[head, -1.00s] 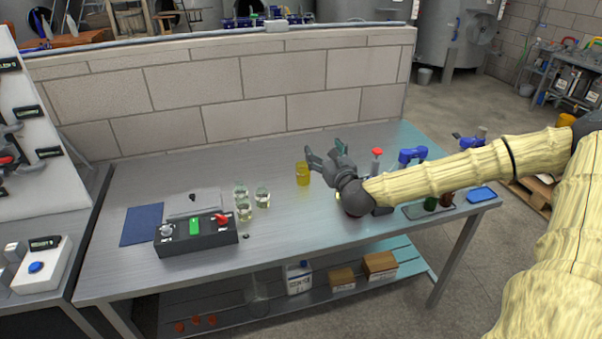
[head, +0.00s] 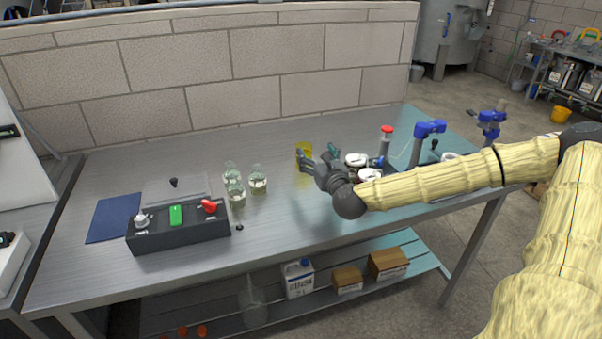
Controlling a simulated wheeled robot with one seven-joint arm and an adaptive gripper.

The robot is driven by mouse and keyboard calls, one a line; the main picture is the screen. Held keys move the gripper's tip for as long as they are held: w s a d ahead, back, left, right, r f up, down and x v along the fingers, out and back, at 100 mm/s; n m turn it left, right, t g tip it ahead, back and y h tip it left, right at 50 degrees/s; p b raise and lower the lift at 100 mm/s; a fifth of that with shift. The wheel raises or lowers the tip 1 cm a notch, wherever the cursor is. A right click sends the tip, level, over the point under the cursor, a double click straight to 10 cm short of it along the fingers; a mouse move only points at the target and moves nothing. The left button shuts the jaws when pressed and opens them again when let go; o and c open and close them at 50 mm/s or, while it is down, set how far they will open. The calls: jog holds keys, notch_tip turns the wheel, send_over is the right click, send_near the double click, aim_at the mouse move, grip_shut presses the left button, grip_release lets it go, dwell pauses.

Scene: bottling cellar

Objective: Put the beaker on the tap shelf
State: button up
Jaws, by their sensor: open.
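A yellow, see-through cup-like vessel (head: 303,148), which may be the beaker, stands on the metal bench near the wall. My gripper (head: 317,155) is just in front of it and to its right, open, with its dark fingers spread and teal pads showing. One finger hides the vessel's lower part. I cannot tell whether they touch. Nothing shows between the fingers. A clear vessel (head: 253,308) stands faintly on the lower shelf. I cannot make out a tap shelf for certain; blue tap-like fittings (head: 430,130) rise at the bench's right end.
Small glass flasks (head: 258,182) stand left of the gripper. A black control box (head: 178,229) and blue mat (head: 113,219) lie further left. Lidded jars (head: 357,160) and a red-topped item (head: 386,133) crowd close right. The bench (head: 285,222) is clear in front.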

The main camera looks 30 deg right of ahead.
jog(key=b, duration=0.3)
send_near(307, 155)
jog(key=shift+x, duration=1.05)
jog(key=shift+p+x, duration=0.4)
jog(key=shift+x, duration=5)
jog(key=shift+f, duration=0.1)
jog(key=c, duration=1.2)
